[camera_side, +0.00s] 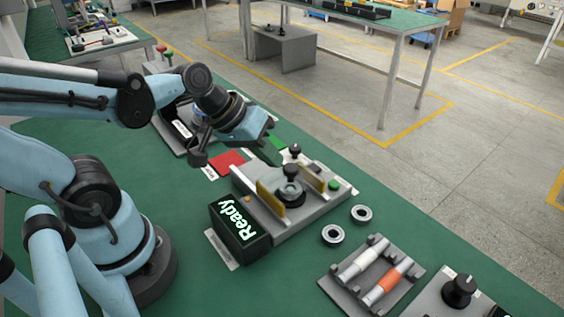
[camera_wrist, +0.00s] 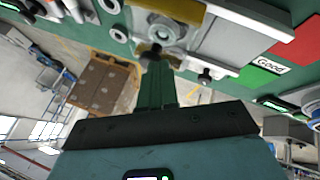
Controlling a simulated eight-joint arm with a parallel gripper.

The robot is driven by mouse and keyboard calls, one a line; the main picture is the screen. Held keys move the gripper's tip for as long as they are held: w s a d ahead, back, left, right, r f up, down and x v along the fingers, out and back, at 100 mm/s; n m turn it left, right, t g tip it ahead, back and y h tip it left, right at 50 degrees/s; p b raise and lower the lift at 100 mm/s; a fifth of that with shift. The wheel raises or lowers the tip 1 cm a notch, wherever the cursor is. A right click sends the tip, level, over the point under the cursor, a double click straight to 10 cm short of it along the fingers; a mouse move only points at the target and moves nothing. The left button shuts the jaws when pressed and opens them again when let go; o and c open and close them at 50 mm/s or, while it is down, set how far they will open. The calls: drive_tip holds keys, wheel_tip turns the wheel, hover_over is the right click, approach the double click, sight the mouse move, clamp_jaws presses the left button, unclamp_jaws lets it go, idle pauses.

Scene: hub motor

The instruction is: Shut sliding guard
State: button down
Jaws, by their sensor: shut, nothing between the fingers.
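The test fixture (camera_side: 310,208) is a grey block on the green bench. Two upright yellow panels, a near one (camera_side: 270,199) and a far one (camera_side: 313,177), stand apart, with the round grey hub (camera_side: 290,193) exposed between them. The hub also shows in the wrist view (camera_wrist: 163,30). A black knob (camera_side: 291,171) appears above the hub, and another black knob (camera_side: 295,150) stands at the fixture's back end. My gripper (camera_side: 278,158) is shut and empty, pointing down by the knobs. In the wrist view its green fingertips (camera_wrist: 155,62) overlap a dark knob; contact cannot be told.
A black display reading "Ready" (camera_side: 240,231) is on the fixture's front. Two metal rings (camera_side: 332,234) and a tray with cylinders (camera_side: 345,290) lie to the right. A black-knobbed unit (camera_side: 458,291) stands front right.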

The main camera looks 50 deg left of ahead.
drive_tip(key=shift+v, duration=3.05)
drive_tip(key=w+f+m+y, duration=0.1)
drive_tip(key=m, duration=0.1)
drive_tip(key=w+a+f+m+y, duration=0.1)
drive_tip(key=w+m, duration=0.1)
drive_tip(key=shift+a+f+t+y, duration=0.1)
drive_tip(key=shift+f+t+y, duration=0.25)
drive_tip(key=shift+t+y, duration=0.05)
